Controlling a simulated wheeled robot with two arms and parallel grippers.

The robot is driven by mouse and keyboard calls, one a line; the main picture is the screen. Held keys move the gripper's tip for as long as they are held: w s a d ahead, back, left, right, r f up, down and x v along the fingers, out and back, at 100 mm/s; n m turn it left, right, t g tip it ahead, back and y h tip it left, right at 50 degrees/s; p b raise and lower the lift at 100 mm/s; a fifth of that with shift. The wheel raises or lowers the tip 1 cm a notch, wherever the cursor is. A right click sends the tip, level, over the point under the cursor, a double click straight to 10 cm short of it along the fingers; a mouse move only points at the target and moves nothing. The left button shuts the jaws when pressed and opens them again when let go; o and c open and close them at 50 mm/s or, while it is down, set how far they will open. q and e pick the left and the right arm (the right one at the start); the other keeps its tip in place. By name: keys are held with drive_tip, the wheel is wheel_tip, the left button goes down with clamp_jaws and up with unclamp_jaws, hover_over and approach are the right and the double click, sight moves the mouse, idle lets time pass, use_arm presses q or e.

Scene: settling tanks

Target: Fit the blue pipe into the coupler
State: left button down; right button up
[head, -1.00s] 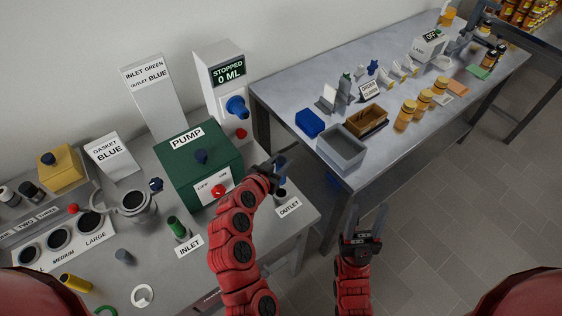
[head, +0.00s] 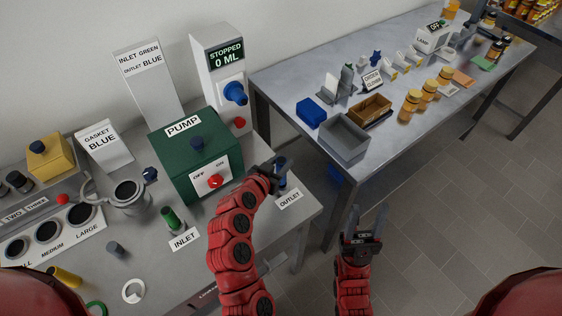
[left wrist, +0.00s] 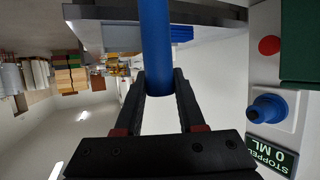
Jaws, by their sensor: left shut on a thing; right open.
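My left gripper (head: 270,173) is shut on the blue pipe (head: 282,165), which stands roughly upright above the table corner by the OUTLET label (head: 290,199). In the left wrist view the blue pipe (left wrist: 155,45) runs between the two dark fingers. The outlet coupler is mostly hidden behind the pipe and gripper, so I cannot tell whether the pipe's lower end is in it. A green pipe (head: 170,219) stands at the INLET label (head: 184,239). My right gripper (head: 366,224) is open and empty, over the floor.
The green pump box (head: 196,156) with a red knob stands just left of my left gripper. Behind it is the display stand (head: 219,75) reading STOPPED 0 ML, with a blue nozzle. A second table (head: 400,75) with bins and jars stands at right. The floor between is clear.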

use_arm(q)
drive_tip(key=shift+b, duration=0.7)
idle(1.5)
drive_tip(key=shift+f, duration=0.15)
drive_tip(key=shift+f+b, duration=0.35)
drive_tip(key=shift+b, duration=0.15)
drive_tip(key=shift+f+b, duration=1.5)
drive_tip(key=shift+f, duration=0.05)
drive_tip(key=shift+c, duration=2.2)
unclamp_jaws()
drive_tip(key=shift+s, duration=0.1)
